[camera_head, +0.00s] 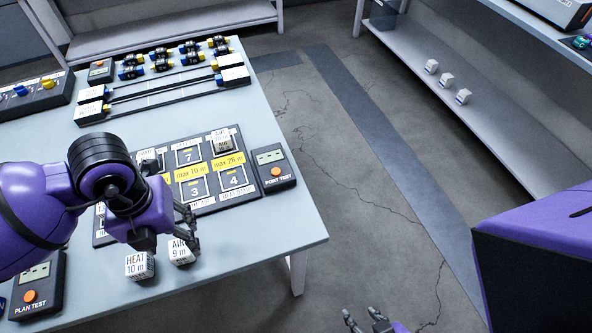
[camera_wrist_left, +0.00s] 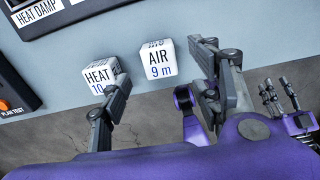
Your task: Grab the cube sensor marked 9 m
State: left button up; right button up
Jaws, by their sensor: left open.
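The white cube sensor marked AIR 9 m (camera_head: 181,252) sits on the table near its front edge. It also shows in the left wrist view (camera_wrist_left: 156,62). A second white cube marked HEAT 10 m (camera_head: 139,265) sits to its left; the left wrist view shows this cube (camera_wrist_left: 99,74) partly behind a finger. My left gripper (camera_head: 190,228) is open and empty, above and beside the AIR 9 m cube; its spread fingers show in the left wrist view (camera_wrist_left: 170,95). My right gripper (camera_head: 366,320) is low at the bottom edge, off the table; its jaws look parted.
A dark board (camera_head: 240,199) with numbered slots lies behind the cubes, holding a cube (camera_head: 221,140) at its far right. PORT TEST (camera_head: 275,170) and PLAN TEST (camera_head: 38,288) boxes flank it. A shelf (camera_head: 490,120) stands right, across clear floor.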

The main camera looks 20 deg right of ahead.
aim_at(179, 247)
pick_arm(q)
notch_tip(179, 247, down, 6)
jog(key=shift+w+r, duration=0.1)
jog(key=shift+r, duration=0.05)
jog(key=c, duration=1.2)
jog(key=shift+r, duration=0.15)
jog(key=shift+c, duration=0.2)
